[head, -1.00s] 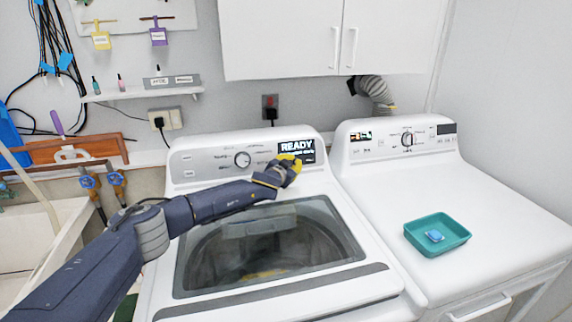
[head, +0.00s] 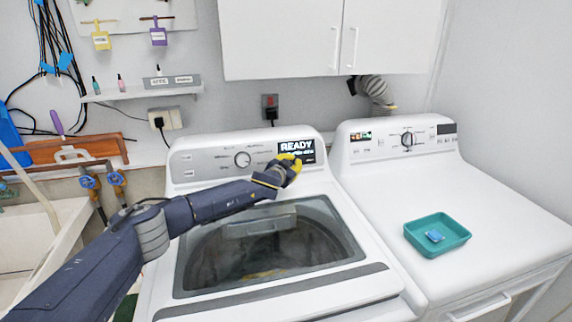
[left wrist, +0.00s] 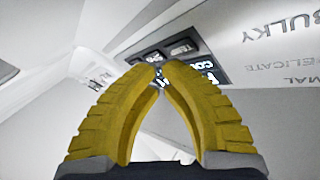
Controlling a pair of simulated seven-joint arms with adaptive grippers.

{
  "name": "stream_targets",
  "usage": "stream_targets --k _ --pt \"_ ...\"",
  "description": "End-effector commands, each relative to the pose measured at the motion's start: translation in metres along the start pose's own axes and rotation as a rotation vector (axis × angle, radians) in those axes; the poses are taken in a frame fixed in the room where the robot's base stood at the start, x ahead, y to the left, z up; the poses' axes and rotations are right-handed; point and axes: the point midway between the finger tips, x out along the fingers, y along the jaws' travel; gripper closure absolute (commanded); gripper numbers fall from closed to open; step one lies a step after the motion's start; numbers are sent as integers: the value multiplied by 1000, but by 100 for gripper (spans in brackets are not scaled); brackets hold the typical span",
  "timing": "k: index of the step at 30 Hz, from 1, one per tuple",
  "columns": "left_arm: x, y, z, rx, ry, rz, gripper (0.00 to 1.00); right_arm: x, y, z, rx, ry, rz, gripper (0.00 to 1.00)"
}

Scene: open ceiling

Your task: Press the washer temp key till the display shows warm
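The white washer (head: 330,277) stands in the middle of the head view, with a dark display (head: 309,146) on its back panel. The display reads READY; the smaller line below is partly covered and too small to read. The temp key (left wrist: 181,49) shows upside down just beyond and right of the tips, beside white lettering beginning "CO". I cannot tell whether the tips touch the panel. My right gripper is out of view.
A white dryer (head: 500,205) stands to the right, with a teal tray (head: 413,241) holding a blue block (head: 434,236). White cabinets (head: 290,40) hang above.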

Motion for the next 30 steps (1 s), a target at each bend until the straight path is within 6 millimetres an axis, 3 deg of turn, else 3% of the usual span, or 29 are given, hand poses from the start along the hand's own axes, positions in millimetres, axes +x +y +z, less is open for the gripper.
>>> stream_targets --k 30 --pt "8 -4 4 0 0 0 100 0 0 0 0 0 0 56"
